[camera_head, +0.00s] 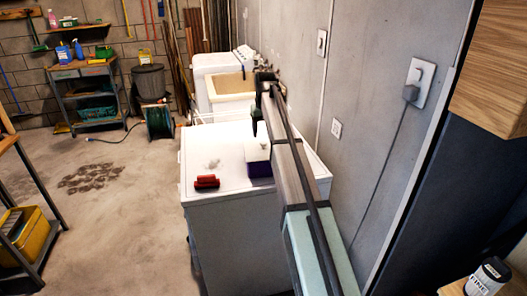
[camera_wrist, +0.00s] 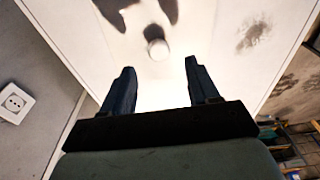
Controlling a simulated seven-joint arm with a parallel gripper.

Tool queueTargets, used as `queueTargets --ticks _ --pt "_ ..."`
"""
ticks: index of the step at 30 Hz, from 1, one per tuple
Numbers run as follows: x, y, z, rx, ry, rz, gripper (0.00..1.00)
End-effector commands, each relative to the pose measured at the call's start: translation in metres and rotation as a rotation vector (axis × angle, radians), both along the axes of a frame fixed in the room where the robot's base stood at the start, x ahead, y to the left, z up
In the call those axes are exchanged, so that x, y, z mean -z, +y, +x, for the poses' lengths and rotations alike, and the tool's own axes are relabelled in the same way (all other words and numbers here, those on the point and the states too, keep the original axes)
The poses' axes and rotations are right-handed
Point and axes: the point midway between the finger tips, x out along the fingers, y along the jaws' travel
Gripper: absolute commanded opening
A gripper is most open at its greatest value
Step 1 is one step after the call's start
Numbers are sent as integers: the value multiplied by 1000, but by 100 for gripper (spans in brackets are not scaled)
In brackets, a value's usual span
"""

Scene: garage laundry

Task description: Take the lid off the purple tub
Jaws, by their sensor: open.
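The purple tub (camera_head: 260,170) stands on the white machine top, partly hidden behind my arm. Its white lid (camera_head: 256,152) is on it. My gripper (camera_head: 255,130) is above the lid, fingers pointing down, with a small gap seeming to show below them. In the wrist view my gripper (camera_wrist: 159,66) is open, its two dark fingers wide apart with nothing between them. A small white round piece, which looks like a knob (camera_wrist: 158,48), shows ahead of the fingertips. The lid's edges are hard to tell from the white surface there.
The white machine top (camera_head: 207,146) has a red item (camera_head: 207,182) at its front left and a grey stain. A concrete wall with sockets (camera_head: 336,129) runs close along the right. A sink (camera_head: 230,85) is behind. The top's left side is mostly free.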

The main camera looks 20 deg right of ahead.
Motion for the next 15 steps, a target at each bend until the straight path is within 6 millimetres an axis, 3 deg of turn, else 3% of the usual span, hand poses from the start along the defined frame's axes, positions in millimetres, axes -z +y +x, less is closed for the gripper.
queueTargets --ticks 9,15 --pt "40 0 -2 1 2 0 60" --pt "45 0 -1 1 0 0 60"
